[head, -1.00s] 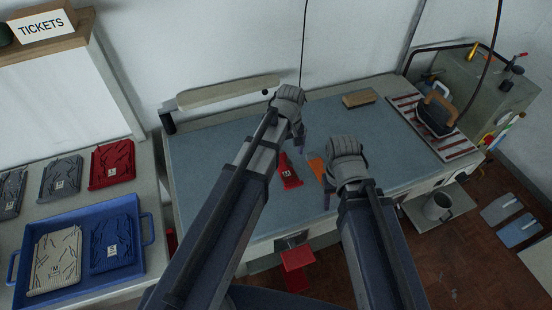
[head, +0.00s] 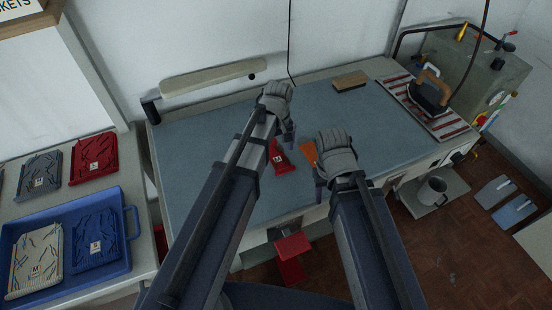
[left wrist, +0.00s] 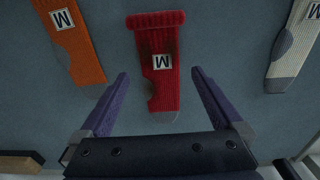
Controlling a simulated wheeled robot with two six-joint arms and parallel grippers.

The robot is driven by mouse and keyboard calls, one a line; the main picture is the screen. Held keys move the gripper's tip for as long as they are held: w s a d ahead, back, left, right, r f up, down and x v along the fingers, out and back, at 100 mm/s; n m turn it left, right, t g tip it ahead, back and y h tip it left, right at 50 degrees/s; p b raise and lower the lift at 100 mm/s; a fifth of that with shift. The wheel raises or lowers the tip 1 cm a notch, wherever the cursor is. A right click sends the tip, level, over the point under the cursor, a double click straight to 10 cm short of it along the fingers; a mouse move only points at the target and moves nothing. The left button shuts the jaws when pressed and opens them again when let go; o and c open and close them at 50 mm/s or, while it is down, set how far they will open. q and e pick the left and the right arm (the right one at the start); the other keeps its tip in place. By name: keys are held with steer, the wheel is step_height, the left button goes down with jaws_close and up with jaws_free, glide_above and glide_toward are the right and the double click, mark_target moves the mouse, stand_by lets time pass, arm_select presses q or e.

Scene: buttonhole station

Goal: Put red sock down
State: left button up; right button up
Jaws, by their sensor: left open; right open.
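The red sock (head: 282,166) lies on the blue-grey table top, partly hidden by my left arm in the head view. In the left wrist view the red sock (left wrist: 160,50) lies flat with a white M label, its toe end between the fingers. My left gripper (left wrist: 160,75) is open, one finger on each side of the sock, with gaps showing. In the head view my left gripper (head: 290,143) is just beside the red sock. My right gripper (head: 319,186) is open and empty near the table's front edge.
An orange sock (left wrist: 72,40) lies left of the red one and a white-grey sock (left wrist: 295,45) right of it in the left wrist view. A wooden block (head: 350,81), an iron (head: 430,92) and a blue tray (head: 130,225) with folded knitwear stand around.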

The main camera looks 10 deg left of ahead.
mark_target(277, 157)
arm_select(q)
step_height(277, 157, down, 2)
steer(key=shift+f+b, duration=0.25)
steer(key=shift+b, duration=0.5)
arm_select(e)
step_height(277, 157, down, 2)
steer(key=shift+f, duration=0.25)
steer(key=shift+r, duration=0.1)
arm_select(q)
steer(key=shift+r, duration=0.1)
steer(key=c, duration=1.2)
arm_select(e)
steer(key=shift+r, duration=0.1)
arm_select(q)
step_height(277, 157, up, 9)
steer(key=p, duration=0.9)
steer(key=shift+f, duration=0.2)
arm_select(e)
step_height(277, 157, up, 8)
steer(key=shift+r, duration=0.25)
